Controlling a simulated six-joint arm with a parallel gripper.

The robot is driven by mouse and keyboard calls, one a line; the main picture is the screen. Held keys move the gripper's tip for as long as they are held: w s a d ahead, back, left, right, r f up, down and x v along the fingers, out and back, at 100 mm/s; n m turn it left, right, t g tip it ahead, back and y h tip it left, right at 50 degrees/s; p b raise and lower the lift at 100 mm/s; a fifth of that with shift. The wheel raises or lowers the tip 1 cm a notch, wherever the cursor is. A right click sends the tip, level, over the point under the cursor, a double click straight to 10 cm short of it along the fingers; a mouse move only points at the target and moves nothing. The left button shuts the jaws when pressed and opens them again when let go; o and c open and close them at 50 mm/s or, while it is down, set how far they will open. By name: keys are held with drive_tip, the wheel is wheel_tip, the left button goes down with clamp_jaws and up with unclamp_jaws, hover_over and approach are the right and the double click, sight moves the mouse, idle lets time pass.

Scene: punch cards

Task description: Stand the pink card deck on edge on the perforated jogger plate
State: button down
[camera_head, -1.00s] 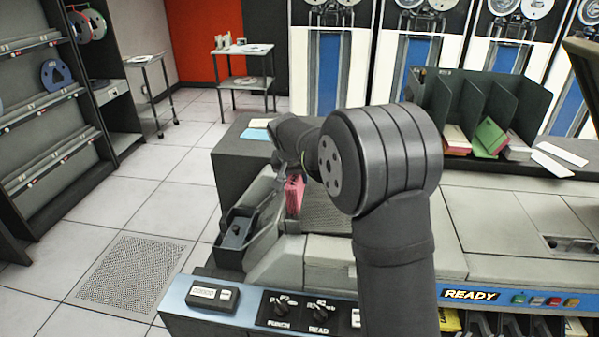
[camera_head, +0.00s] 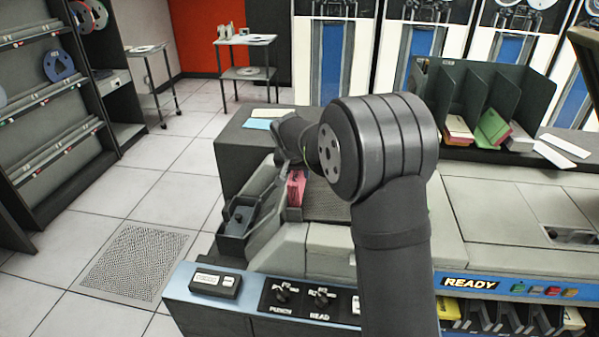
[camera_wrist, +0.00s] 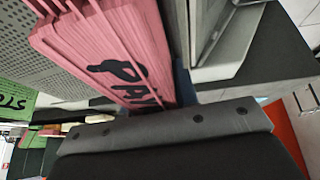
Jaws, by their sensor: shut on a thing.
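The pink card deck (camera_head: 296,188) is at the left end of the perforated jogger plate (camera_head: 328,206) in the head view. In the wrist view the pink deck (camera_wrist: 105,50) shows its card edges and black lettering, and the perforated plate (camera_wrist: 25,48) lies beside it. My gripper (camera_head: 288,163) is shut on the deck. One dark finger (camera_wrist: 165,132) crosses the deck in the wrist view; the other is hidden. The deck looks roughly on edge. Whether its lower edge touches the plate cannot be told.
A dark open tray (camera_head: 238,218) stands left of the plate. A control panel (camera_head: 270,295) with knobs runs along the front. A dark rack (camera_head: 485,100) with several decks stands at the back right. My forearm hides part of the plate.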

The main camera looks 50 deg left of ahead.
drive_tip(key=c, duration=1)
unclamp_jaws()
drive_tip(key=f, duration=0.1)
drive_tip(key=d+f, duration=0.1)
drive_tip(key=shift+w+f+h, duration=0.1)
drive_tip(key=shift+f+h, duration=0.2)
drive_tip(key=shift+f, duration=0.05)
drive_tip(key=shift+c, duration=0.2)
drive_tip(key=v, duration=1.9)
drive_tip(key=shift+w+a+r, duration=0.2)
drive_tip(key=shift+w+r, duration=0.05)
drive_tip(key=shift+r, duration=0.3)
drive_tip(key=shift+f, duration=0.1)
drive_tip(key=x, duration=1.9)
drive_tip(key=shift+s+a+f, duration=0.2)
drive_tip(key=shift+s+f, duration=0.05)
drive_tip(key=shift+f, duration=0.2)
drive_tip(key=shift+r, duration=0.2)
